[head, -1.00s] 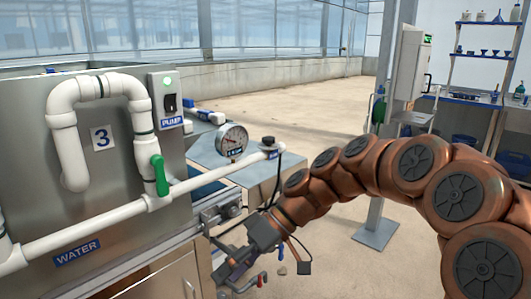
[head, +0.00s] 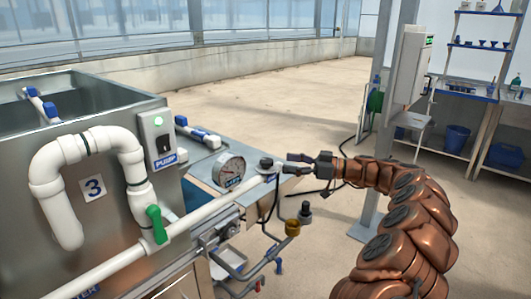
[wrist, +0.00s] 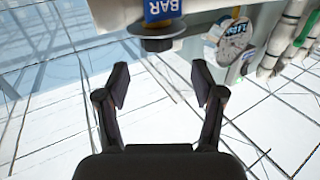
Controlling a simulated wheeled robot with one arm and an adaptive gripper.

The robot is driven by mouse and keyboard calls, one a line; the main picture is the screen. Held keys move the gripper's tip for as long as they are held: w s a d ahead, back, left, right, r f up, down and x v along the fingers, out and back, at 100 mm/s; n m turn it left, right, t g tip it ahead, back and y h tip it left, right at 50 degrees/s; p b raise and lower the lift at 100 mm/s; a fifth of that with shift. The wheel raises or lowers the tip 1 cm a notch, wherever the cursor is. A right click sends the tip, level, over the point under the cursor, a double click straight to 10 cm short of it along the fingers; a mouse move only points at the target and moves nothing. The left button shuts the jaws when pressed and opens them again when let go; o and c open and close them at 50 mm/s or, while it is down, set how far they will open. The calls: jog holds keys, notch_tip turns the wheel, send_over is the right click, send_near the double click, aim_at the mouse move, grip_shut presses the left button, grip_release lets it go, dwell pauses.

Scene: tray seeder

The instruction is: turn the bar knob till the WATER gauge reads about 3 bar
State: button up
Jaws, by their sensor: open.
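The bar knob (head: 266,162) is a small black knob on top of the far end of the white pipe. In the wrist view the black knob (wrist: 157,44) shows beside a blue BAR label (wrist: 163,10), upper centre, beyond the fingertips. The round WATER gauge (head: 229,170) stands left of the knob and also shows in the wrist view (wrist: 234,38). Its needle is too small to read surely. My gripper (head: 289,163) is open and empty, just right of the knob, fingers pointing at it. In the wrist view, the gap between my fingers (wrist: 160,84) is clear.
The white pipe (head: 205,212) carries a green-handled valve (head: 156,224). A pump switch box (head: 158,138) stands on the steel tank's corner. A brass-coloured fitting (head: 292,228) and hoses hang below the pipe end. A grey post (head: 381,140) with a cabinet stands right. Open floor lies behind.

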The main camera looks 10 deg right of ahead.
aim_at(267, 160)
jog(key=p+x, duration=0.1)
jog(key=x, duration=0.5)
jog(key=shift+w, duration=0.1)
jog(key=shift+x, duration=0.8)
jog(key=shift+w, duration=0.1)
jog(key=c, duration=1.2)
jog(key=shift+o, duration=0.2)
